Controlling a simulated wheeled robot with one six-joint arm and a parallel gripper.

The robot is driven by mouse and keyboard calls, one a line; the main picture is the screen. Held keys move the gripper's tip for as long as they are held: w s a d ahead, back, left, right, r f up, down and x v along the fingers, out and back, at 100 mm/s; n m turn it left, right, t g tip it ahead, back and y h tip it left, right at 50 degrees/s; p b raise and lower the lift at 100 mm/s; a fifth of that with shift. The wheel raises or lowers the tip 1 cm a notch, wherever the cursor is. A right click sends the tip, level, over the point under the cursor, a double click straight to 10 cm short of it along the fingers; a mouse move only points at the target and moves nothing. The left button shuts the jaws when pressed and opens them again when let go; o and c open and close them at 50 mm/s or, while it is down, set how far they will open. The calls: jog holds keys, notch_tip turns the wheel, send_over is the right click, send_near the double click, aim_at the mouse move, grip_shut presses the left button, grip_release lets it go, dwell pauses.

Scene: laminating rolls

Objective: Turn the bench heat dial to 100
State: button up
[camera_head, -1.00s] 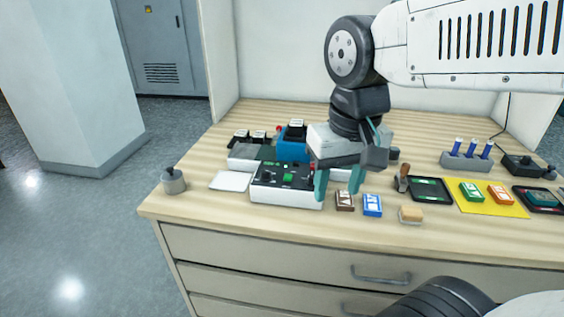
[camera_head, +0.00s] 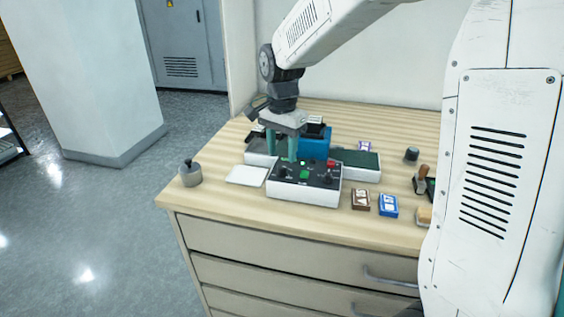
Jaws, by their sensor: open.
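The white control box (camera_head: 303,192) with a black top panel stands near the front of the bench. A small dark knob (camera_head: 283,171), which looks like the heat dial, is at the left of its panel. A green button (camera_head: 305,174) is in the panel's middle and a red button (camera_head: 331,165) at its right. The dial's markings and setting are too small to read. My gripper (camera_head: 281,157) is open and empty, with its teal fingers pointing down just above or behind the dial. I cannot tell whether they touch it.
A blue unit (camera_head: 315,146) and a dark-topped block (camera_head: 358,165) stand close behind the box. A white pad (camera_head: 246,176) lies to its left, near a grey pot (camera_head: 190,174). A brown pack (camera_head: 361,199) and a blue pack (camera_head: 388,206) lie to the right.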

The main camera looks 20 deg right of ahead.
aim_at(282, 166)
jog(key=shift+f, duration=2.2)
jog(key=c, duration=1)
jog(key=shift+n, duration=0.3)
jog(key=n, duration=1.1)
jog(key=shift+n, duration=0.3)
